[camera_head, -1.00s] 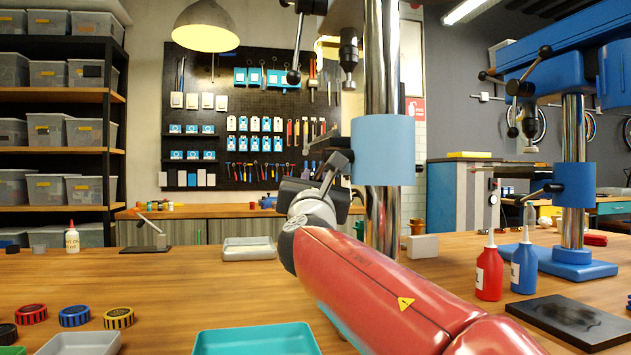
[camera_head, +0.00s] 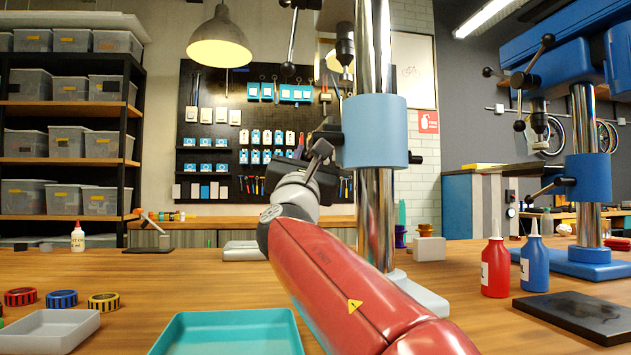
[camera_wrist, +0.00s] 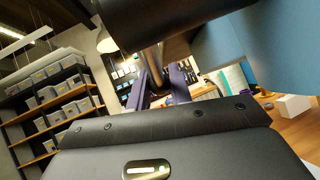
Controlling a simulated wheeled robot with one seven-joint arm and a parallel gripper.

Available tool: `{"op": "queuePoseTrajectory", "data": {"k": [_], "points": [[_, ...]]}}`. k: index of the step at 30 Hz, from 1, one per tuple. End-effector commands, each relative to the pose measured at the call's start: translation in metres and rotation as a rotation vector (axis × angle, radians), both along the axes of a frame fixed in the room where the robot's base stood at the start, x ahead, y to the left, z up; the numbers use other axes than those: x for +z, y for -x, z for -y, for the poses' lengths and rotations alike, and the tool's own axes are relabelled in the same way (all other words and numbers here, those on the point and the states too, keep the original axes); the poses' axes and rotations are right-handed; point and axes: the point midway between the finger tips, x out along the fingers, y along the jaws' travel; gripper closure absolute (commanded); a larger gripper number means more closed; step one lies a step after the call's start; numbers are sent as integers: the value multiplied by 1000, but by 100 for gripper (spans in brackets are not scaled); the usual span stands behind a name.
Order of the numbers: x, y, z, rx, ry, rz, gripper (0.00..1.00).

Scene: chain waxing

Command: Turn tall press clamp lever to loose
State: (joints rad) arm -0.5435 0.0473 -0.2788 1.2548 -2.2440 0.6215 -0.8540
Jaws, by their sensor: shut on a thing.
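The tall press stands in the middle of the head view as a chrome column (camera_head: 375,225) with a light blue clamp collar (camera_head: 375,132). Its dark clamp lever (camera_head: 327,135) sticks out from the left side of the collar. My gripper (camera_head: 318,158) is at the left of the collar, shut on the lever. In the wrist view my gripper's two fingers (camera_wrist: 161,85) stand on either side of the metal lever shaft (camera_wrist: 153,62), and the blue collar (camera_wrist: 270,45) fills the upper right. The fingertips are partly hidden in the head view.
A second, blue press (camera_head: 585,175) stands at the right. Red (camera_head: 495,265) and blue (camera_head: 534,262) bottles and a dark plate (camera_head: 575,318) are near it. A teal tray (camera_head: 230,335) and a grey tray (camera_head: 45,332) lie in front at the left. The wood table between is mostly clear.

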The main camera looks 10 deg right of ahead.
Motion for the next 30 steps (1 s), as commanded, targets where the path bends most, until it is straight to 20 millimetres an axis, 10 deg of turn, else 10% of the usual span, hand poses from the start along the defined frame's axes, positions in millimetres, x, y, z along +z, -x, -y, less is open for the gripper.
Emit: {"op": "queuePoseTrajectory", "data": {"k": [13, 14, 18, 30], "points": [[2, -1, 1, -1, 1, 30, 100], [2, -1, 1, -2, 1, 30, 75], [2, -1, 1, -1, 1, 30, 59], [-6, 8, -2, 1, -1, 30, 59]]}}
